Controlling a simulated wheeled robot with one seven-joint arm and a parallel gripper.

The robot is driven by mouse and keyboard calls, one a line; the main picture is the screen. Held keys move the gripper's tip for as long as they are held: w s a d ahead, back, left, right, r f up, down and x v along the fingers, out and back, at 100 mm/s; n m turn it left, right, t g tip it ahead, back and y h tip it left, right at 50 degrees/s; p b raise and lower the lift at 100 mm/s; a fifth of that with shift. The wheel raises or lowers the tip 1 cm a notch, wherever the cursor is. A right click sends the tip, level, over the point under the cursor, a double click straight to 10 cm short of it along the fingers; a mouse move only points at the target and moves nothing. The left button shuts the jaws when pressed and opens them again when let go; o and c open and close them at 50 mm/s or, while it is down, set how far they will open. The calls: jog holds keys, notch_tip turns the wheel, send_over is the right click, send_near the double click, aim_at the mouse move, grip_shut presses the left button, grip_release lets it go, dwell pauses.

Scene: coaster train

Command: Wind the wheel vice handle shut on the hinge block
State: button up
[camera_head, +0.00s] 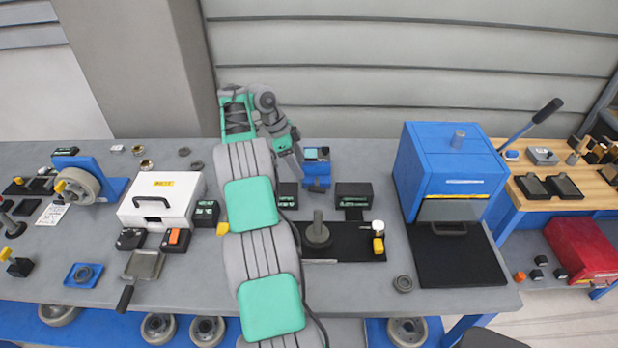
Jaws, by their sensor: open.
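My gripper (298,156) hangs at the end of my arm near the back middle of the bench, just left of a small blue device with a screen (317,168). It is small and partly hidden here; I see nothing held in it. I cannot tell whether it touches the device. On the far left, a blue bracket (112,188) carries a grey wheel (80,182) with a yellow knob at its left, which looks like a vice with a wheel handle. I cannot tell which thing is the hinge block, nor how far the jaws are closed.
A black plate (350,255) with a grey post and a yellow-banded piece lies right of my arm. A white case (160,203) stands left of my arm. A large blue machine (445,165) stands on the right. Several small rings and dark blocks lie about.

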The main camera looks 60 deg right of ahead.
aim_at(317, 184)
jog(key=b+x, duration=0.2)
jog(key=x, duration=0.6)
jog(key=shift+s, duration=0.15)
jog(key=shift+f, duration=0.15)
jog(key=c, duration=1.1)
